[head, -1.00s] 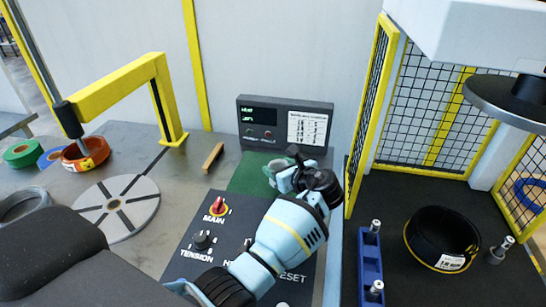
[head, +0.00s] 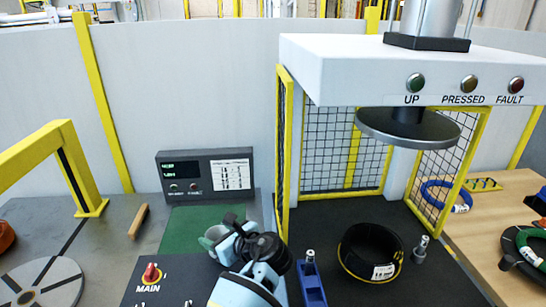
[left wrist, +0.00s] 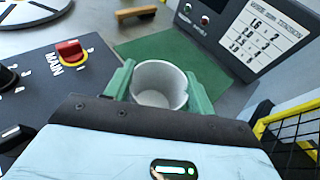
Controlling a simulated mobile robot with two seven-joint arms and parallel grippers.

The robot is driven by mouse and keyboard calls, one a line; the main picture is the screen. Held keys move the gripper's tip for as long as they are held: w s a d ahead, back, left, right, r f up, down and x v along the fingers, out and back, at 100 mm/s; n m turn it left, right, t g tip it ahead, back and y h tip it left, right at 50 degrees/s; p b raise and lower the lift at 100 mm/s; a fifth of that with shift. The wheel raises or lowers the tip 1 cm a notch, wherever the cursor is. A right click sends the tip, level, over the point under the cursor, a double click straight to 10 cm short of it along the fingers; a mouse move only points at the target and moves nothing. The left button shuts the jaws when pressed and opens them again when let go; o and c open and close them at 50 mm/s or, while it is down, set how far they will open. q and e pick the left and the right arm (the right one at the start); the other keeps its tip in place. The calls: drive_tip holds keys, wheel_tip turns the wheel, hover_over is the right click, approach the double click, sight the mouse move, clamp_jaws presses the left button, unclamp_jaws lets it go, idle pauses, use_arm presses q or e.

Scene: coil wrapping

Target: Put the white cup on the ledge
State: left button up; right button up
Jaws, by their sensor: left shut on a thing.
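The white cup (left wrist: 158,85) sits between the two green fingers of my left gripper (left wrist: 160,88) in the left wrist view, its open mouth facing the camera. The gripper is shut on it. In the head view my left gripper (head: 214,240) is over the green mat (head: 180,232), in front of the dark display box, and the arm hides most of the cup. I cannot tell whether the cup touches the mat. No part is clearly recognisable as the ledge. My right gripper is not in view.
The display box (head: 205,175) stands behind the gripper. A control panel with a red MAIN knob (head: 151,273) is in front. A yellow mesh guard and a press plate (head: 408,127) are at right, above a black coil (head: 370,252) and a blue block (head: 311,285).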

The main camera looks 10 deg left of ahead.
use_arm(q)
wheel_tip(320, 180, up, 7)
drive_tip(key=s+a+f+m+t+h, duration=0.4)
drive_tip(key=s+a+m, duration=0.1)
drive_tip(key=s+d+m+t+h, duration=0.1)
drive_tip(key=s+d+m+h, duration=0.2)
drive_tip(key=s, duration=0.3)
drive_tip(key=s+d+m+t+h, duration=0.2)
drive_tip(key=s+d+m+h, duration=0.1)
drive_tip(key=s+h, duration=0.2)
drive_tip(key=shift+s+r+m, duration=0.25)
drive_tip(key=shift+s+m, duration=0.15)
drive_tip(key=shift+w+d, duration=0.1)
drive_tip(key=w+r, duration=0.3)
drive_tip(key=w, duration=0.5)
